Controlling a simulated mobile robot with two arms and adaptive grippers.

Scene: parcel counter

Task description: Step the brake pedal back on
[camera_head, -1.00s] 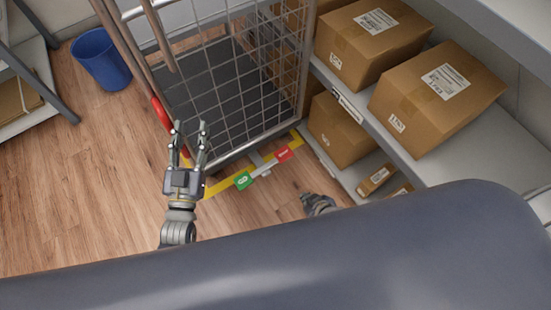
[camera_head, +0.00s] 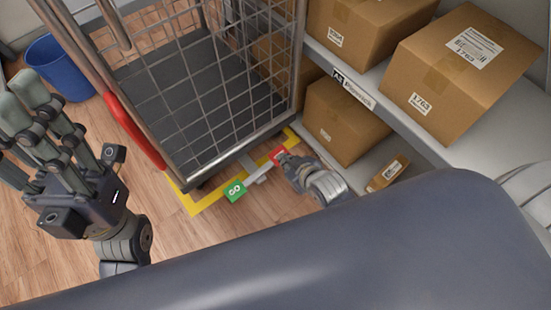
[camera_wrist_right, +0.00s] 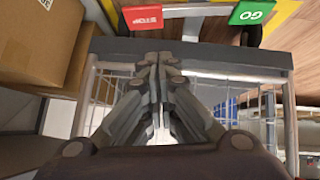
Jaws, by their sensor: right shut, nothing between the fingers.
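The cart's foot pedal bar lies low at the front edge of the wire roll cage (camera_head: 205,70), with a green GO pad (camera_head: 235,190) at one end and a red STOP pad (camera_head: 279,153) at the other. My right gripper (camera_head: 284,161) is shut and empty, its tips right at the red pad in the head view; touching or just above, I cannot tell. The right wrist view shows the shut fingers (camera_wrist_right: 157,58) just below the red pad (camera_wrist_right: 143,18), with the green pad (camera_wrist_right: 252,13) to the right. My left gripper (camera_head: 24,112) is raised at the left, open and empty.
Yellow tape (camera_head: 197,201) marks the floor around the cage's corner. Shelves with cardboard boxes (camera_head: 345,120) stand close on the right of my right arm. A blue bin (camera_head: 58,68) stands at the left. Wooden floor at the lower left is clear.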

